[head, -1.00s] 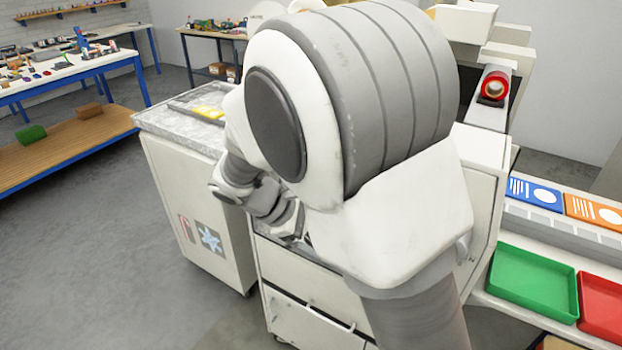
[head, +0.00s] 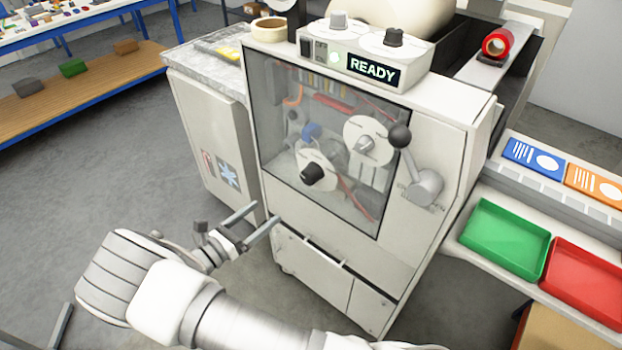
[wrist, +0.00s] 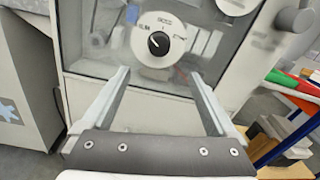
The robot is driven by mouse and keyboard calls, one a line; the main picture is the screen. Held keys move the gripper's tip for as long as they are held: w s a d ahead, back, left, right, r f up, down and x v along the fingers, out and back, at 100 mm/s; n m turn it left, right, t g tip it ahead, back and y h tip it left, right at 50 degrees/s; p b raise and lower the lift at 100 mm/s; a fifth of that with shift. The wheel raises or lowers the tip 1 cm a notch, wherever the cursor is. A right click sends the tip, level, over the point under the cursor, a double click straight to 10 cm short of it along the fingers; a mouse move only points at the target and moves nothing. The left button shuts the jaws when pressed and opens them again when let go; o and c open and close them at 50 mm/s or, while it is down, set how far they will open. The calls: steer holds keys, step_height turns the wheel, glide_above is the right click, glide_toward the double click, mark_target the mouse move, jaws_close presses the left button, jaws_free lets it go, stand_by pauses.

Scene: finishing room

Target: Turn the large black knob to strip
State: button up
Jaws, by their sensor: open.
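The large black knob (head: 312,173) sits on a round white dial (head: 318,190), low in the glazed front of the white machine (head: 440,150). In the wrist view, the black knob (wrist: 158,43) is near the top middle, and its white mark points up and left. The dial lettering is too small to read surely. My gripper (head: 266,214) is open and empty, in front of the machine, below and left of the knob. In the wrist view, my gripper (wrist: 159,75) has its two fingers apart, with the dial beyond and between them, not touching it.
A grey knob on a second white dial (head: 356,138) is up and right of the black one. A black-balled lever (head: 400,137) stands right of the glass. The top box has a smaller black knob (head: 394,38) and a READY display (head: 373,70). Green (head: 505,240) and red trays lie right.

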mark_target(306, 179)
steer(key=p+x, duration=0.3)
steer(key=x, duration=1.4)
steer(key=shift+w, duration=0.15)
steer(key=c, duration=1.4)
steer(key=shift+o, duration=0.2)
steer(key=shift+f, duration=0.1)
